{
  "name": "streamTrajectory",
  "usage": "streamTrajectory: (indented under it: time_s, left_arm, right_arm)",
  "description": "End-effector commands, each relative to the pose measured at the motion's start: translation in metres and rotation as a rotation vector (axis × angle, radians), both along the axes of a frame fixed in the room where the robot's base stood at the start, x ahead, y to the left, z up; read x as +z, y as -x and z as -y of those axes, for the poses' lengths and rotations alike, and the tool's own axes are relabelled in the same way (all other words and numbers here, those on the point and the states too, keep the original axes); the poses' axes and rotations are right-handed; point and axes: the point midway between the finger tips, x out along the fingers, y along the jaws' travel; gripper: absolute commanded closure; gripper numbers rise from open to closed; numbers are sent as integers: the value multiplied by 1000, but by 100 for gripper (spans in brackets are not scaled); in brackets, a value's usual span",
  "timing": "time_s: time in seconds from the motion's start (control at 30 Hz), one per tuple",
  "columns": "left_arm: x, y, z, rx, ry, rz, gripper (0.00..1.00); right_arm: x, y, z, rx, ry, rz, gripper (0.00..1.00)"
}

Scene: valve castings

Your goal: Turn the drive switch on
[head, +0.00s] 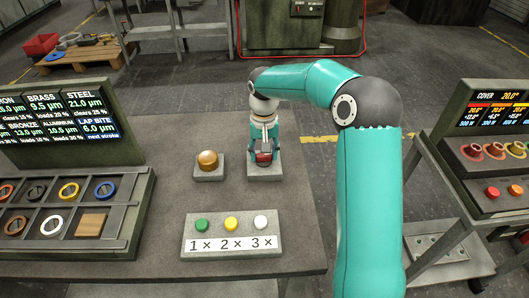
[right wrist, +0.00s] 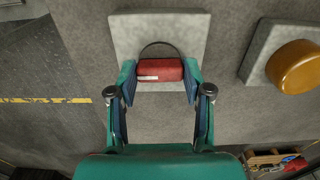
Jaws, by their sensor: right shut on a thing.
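The drive switch appears to be the red knob (right wrist: 160,70) with a short white mark, on a grey square block (right wrist: 160,25). In the right wrist view a dark curved line shows beside the knob on the block. In the head view the red knob (head: 263,157) shows at the fingertips, and its block (head: 265,173) stands on the grey table. My right gripper (head: 264,148) reaches down over the block and is shut on the red knob. In the right wrist view its two fingers (right wrist: 160,82) touch the knob's two ends. My left gripper is not in view.
An amber dome button (head: 208,160) on its own block stands close left of the switch. A plate (head: 232,246) with green, yellow and white buttons marked 1×, 2×, 3× lies nearer. A ring tray with a display (head: 60,115) is at left, a control console (head: 490,150) at right.

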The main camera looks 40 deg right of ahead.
Motion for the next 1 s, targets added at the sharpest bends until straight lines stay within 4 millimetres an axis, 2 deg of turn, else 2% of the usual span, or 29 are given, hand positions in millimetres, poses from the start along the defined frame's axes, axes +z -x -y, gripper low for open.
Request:
streamTrajectory:
  time_s: [0.57, 0.6, 0.73, 1.0]
  left_arm:
    - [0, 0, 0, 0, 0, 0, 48]
    - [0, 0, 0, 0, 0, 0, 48]
    - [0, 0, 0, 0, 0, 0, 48]
    - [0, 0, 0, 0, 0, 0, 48]
  right_arm:
    - [0, 0, 0, -46, -1, -1, 85]
    - [0, 0, 0, -46, -1, -1, 49]
    - [0, 0, 0, -45, -1, -1, 27]
    - [0, 0, 0, -43, -1, -1, 25]
